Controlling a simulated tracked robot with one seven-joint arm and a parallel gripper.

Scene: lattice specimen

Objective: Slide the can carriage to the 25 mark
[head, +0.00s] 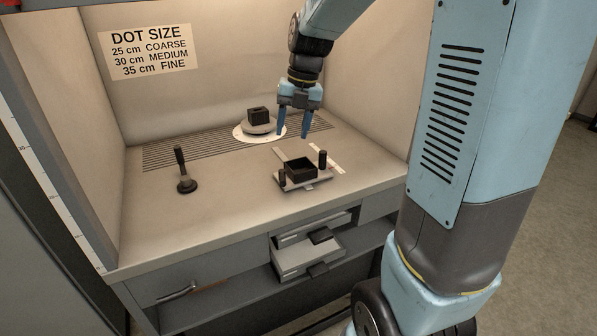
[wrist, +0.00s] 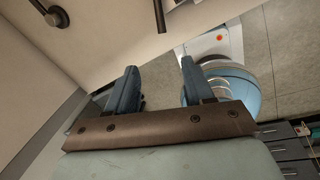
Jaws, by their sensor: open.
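What looks like the can carriage (head: 283,186) is a small light-grey plate on the bench, bearing an open black box (head: 300,168) with a short dark post (head: 322,159) at its right. It sits on or beside a pale strip (head: 336,167); marks on that strip are too small to read. I see no can in the box. My gripper (head: 293,134) hangs above and behind the carriage, open and empty, fingers down. In the wrist view my gripper (wrist: 157,82) is open with nothing between its fingers, and the carriage is not identifiable there.
A white turntable (head: 245,137) with a dark block (head: 258,115) stands behind the carriage. A black upright handle (head: 185,172) stands at left. A dot-size sign (head: 149,52) lists 25, 30 and 35 cm. Drawers (head: 308,260) stand open below. The bench between handle and carriage is clear.

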